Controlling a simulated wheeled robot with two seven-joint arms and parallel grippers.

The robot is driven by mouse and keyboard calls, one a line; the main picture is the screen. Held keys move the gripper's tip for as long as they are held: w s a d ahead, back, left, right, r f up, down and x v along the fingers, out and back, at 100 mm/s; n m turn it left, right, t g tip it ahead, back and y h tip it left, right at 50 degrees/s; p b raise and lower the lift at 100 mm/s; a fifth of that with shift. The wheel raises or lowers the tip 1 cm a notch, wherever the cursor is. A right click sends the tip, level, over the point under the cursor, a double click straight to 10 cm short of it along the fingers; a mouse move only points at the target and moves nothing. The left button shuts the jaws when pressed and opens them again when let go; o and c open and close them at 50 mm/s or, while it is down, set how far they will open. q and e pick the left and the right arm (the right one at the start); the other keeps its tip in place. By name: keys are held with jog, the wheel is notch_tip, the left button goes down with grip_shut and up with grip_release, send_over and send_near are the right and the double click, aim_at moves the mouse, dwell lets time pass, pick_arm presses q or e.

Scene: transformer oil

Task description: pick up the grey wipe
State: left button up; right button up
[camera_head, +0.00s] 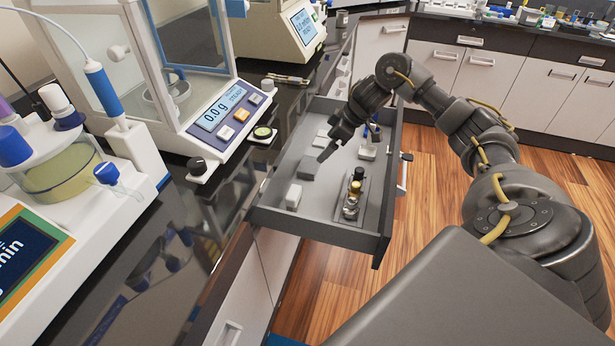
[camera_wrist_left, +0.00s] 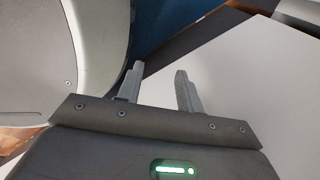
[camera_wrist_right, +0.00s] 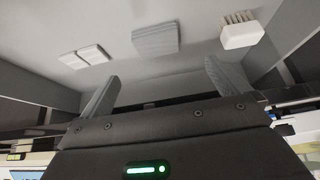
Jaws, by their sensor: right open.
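The grey wipe (camera_head: 310,167) looks like a flat grey pad on the floor of the open drawer (camera_head: 320,230). In the right wrist view the grey wipe (camera_wrist_right: 155,40) lies ahead of and between the fingertips, with a gap. My right gripper (camera_head: 329,150) is over the drawer, just above and beside the wipe in the head view. It is open and empty, as its spread fingers (camera_wrist_right: 162,72) show. My left gripper (camera_wrist_left: 158,72) is open and empty in the left wrist view, and is not visible in the head view.
A white bristled block (camera_wrist_right: 240,32) and two flat white pieces (camera_wrist_right: 83,56) lie near the wipe. A small holder with metal fittings (camera_head: 352,195) stands in the drawer. The drawer walls surround these. A balance (camera_head: 222,115) stands on the dark counter left of the drawer.

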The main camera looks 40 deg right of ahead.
aim_at(309, 164)
jog(key=x, duration=0.5)
jog(key=shift+f, duration=0.3)
jog(key=shift+w+x, duration=0.2)
jog(key=shift+x, duration=2.45)
jog(key=shift+d+f, duration=0.1)
jog(key=shift+d, duration=0.05)
pick_arm(q)
jog(key=shift+s+f, duration=0.15)
jog(key=shift+s, duration=0.55)
pick_arm(e)
jog(key=c, duration=1)
